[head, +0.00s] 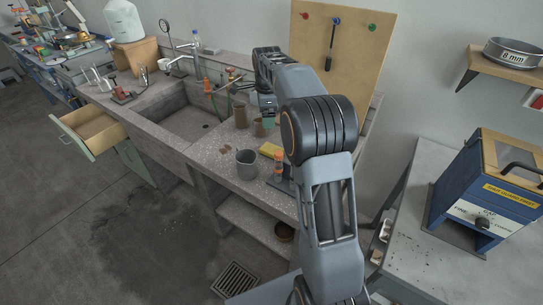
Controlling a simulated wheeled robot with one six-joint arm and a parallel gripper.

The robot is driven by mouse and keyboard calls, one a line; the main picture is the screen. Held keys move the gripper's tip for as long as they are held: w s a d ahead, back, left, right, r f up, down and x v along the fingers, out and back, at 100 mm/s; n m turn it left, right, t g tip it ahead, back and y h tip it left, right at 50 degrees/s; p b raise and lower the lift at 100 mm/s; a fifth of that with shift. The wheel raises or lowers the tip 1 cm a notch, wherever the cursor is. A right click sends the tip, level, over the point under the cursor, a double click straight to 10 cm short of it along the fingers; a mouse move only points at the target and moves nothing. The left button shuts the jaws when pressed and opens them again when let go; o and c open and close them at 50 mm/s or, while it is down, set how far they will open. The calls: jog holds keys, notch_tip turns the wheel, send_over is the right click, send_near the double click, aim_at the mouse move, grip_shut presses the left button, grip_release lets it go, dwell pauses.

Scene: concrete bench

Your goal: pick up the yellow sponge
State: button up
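The yellow sponge (271,150) lies on the speckled concrete bench (222,162), just left of my arm's elbow. Its right end is partly hidden by my arm. My gripper (267,104) is at the far end of the arm, above the bench and beyond the sponge in the picture. It is small and partly covered by my arm links, so its fingers are not clear. I see no contact between it and the sponge.
Brown cups (241,116) stand behind. A sink (190,112) lies to the left. A pegboard (343,45) rises behind; a blue machine (487,195) stands right.

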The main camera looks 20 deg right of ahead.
jog(key=w+d+f+m+g+b, duration=0.1)
jog(key=w+d+f+m, duration=0.3)
jog(key=w+f+m, duration=0.4)
send_over(271, 149)
jog(key=f, duration=0.9)
jog(key=shift+d+f+b, duration=0.15)
jog(key=shift+d+b, duration=0.05)
jog(key=shift+b, duration=0.15)
jog(key=shift+w+a+f+p, duration=0.1)
jog(key=shift+f+p, duration=0.25)
jog(key=shift+f, duration=2.8)
jog(key=shift+c, duration=0.3)
jog(key=c, duration=0.9)
